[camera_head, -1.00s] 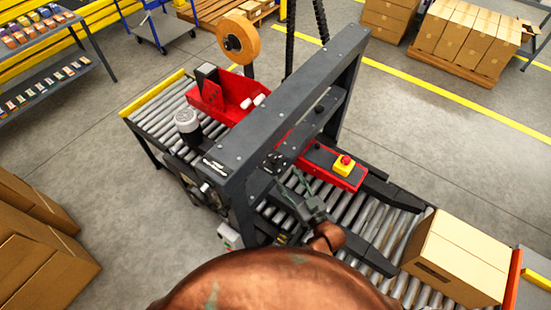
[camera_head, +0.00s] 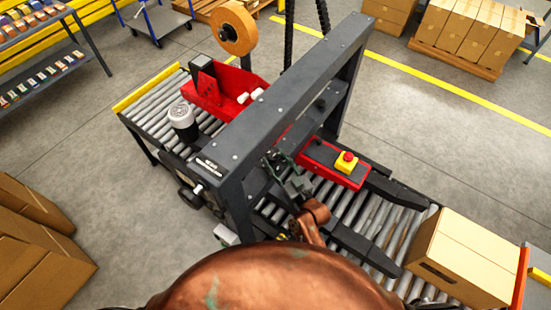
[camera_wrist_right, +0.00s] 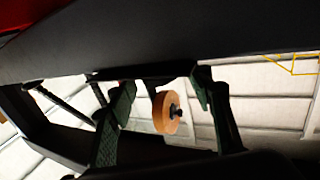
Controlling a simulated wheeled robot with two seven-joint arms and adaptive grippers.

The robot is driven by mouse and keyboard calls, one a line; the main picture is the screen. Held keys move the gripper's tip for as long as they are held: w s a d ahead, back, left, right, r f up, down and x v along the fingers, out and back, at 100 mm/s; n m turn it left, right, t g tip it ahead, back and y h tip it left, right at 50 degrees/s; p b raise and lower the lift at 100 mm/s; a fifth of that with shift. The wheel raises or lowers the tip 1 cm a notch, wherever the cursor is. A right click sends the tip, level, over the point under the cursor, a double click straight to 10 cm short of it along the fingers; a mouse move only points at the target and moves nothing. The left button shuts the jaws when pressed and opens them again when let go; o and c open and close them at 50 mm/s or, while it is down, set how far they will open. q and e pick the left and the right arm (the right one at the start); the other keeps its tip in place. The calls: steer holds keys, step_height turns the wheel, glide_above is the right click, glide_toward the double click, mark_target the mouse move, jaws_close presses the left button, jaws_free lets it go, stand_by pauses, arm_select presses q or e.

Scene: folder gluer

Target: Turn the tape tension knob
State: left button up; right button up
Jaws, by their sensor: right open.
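An orange-brown tape roll (camera_head: 237,28) stands on a post above the machine's far side. A small dark knob (camera_head: 227,37) sits at the roll's center; I cannot tell whether it is the tension knob. Both the roll (camera_wrist_right: 161,113) and its dark center knob (camera_wrist_right: 174,112) show in the right wrist view. My right gripper (camera_head: 273,163) is by the near side of the dark crossbeam, partly hard to make out. In the right wrist view its green fingers (camera_wrist_right: 164,88) are apart, with the roll seen between them, well beyond and not touched. My left gripper is not in view.
The dark crossbeam (camera_head: 275,100) stands between my right gripper and the roll. A red panel with a yellow-and-red stop button (camera_head: 346,162) is to the right. A cardboard box (camera_head: 462,258) lies on the rollers at lower right. A red tray (camera_head: 225,92) is beyond the beam.

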steer(key=shift+w+a, duration=0.1)
steer(key=shift+w, duration=0.1)
steer(key=shift+c, duration=0.6)
steer(key=c, duration=1)
